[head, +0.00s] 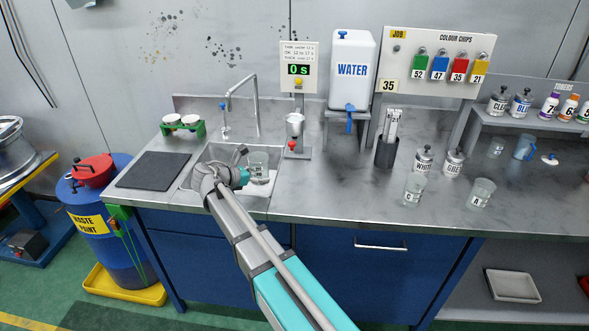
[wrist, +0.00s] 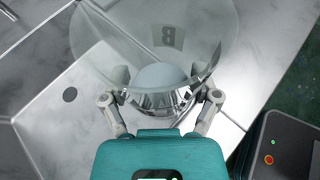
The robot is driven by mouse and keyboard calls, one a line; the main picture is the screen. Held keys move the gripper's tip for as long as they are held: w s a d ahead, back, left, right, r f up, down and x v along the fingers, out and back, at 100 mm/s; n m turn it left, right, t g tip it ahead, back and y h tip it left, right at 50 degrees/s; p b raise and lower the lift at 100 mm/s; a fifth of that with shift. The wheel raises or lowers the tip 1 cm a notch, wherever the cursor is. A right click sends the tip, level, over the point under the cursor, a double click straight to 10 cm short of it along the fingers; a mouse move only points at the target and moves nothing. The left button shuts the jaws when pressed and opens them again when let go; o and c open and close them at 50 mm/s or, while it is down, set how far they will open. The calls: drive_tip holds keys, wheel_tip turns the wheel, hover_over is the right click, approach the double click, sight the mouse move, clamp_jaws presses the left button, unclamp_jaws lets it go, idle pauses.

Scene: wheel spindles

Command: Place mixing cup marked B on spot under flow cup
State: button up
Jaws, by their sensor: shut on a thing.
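The mixing cup marked B (head: 259,168) is clear, and its letter B shows upside down in the wrist view (wrist: 168,36). My gripper (head: 243,174) is shut on this cup from the left, with one finger on each side of it in the wrist view (wrist: 162,100). The cup looks upright, over the right part of the sink; its exact height is unclear. A pale rounded patch shows in the cup, and I cannot tell what it is. The flow cup (head: 295,121) is on a stand behind and right of the held cup, with a red part below it. The spot beneath (head: 298,153) looks empty.
The sink (head: 217,160) has a tall tap (head: 256,105) behind it. The timer (head: 299,70) reads 0 s. A water tank (head: 352,70) and a dark holder of sticks (head: 386,152) stand right of the flow stand. Two clear cups (head: 413,189) (head: 481,193) stand farther right.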

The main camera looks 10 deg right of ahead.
hover_over(295, 174)
idle(0.4)
drive_tip(key=shift+f, duration=0.1)
drive_tip(key=shift+f+b, duration=1.7)
drive_tip(key=shift+b, duration=0.1)
drive_tip(key=shift+f, duration=0.15)
drive_tip(key=o, duration=1)
drive_tip(key=shift+o, duration=0.2)
